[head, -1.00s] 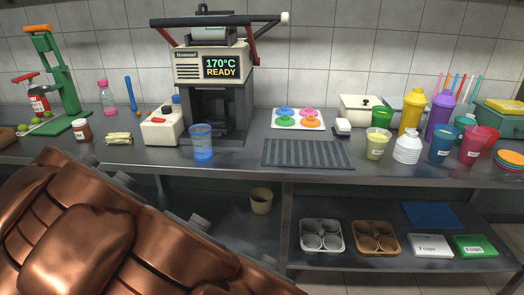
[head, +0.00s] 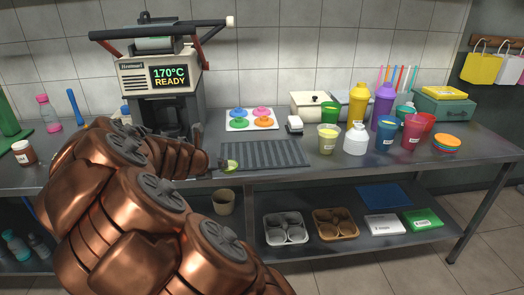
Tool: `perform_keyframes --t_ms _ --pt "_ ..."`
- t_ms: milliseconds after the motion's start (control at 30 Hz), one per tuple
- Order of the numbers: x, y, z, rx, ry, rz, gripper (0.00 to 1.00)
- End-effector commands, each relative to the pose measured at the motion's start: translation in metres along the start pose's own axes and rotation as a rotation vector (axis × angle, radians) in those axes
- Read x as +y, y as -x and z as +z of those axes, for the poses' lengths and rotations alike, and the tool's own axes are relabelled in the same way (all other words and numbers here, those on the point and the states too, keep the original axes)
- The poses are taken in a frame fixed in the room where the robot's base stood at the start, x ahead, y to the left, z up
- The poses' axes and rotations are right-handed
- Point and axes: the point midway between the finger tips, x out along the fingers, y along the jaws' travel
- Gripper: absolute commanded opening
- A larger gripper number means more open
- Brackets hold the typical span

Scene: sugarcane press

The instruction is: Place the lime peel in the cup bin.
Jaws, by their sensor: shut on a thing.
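The lime peel (head: 231,167) is a small green piece at the tip of my gripper (head: 222,164). My gripper is shut on it, just above the counter's front edge, left of the grey ribbed mat. My copper arm hides much of the gripper and the counter to the left. A tan open bin (head: 223,203), shaped like a cup, stands below the gripper at lower-shelf level. I read no label on it, so I cannot be sure it is the cup bin. Its inside is not clearly visible.
The grey ribbed mat (head: 265,154) lies right of the gripper. Several cups and bottles fill the counter's right side. A silver tray (head: 286,229) and a brown tray (head: 336,224) sit on the shelf below.

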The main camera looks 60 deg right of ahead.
Motion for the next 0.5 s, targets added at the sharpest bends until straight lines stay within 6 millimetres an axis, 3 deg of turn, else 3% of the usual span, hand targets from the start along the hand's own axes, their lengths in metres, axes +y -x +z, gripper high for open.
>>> perform_keyframes --t_ms 33,100,200,500 --pt "-0.019 -0.006 0.001 0.016 -0.03 -0.038 0.0" --pt "-0.038 -0.013 -0.001 0.034 -0.063 -0.08 0.0" --pt "-0.057 -0.019 -0.004 0.051 -0.096 -0.123 0.0" --pt "-0.07 -0.043 0.006 0.06 -0.119 -0.151 0.0"
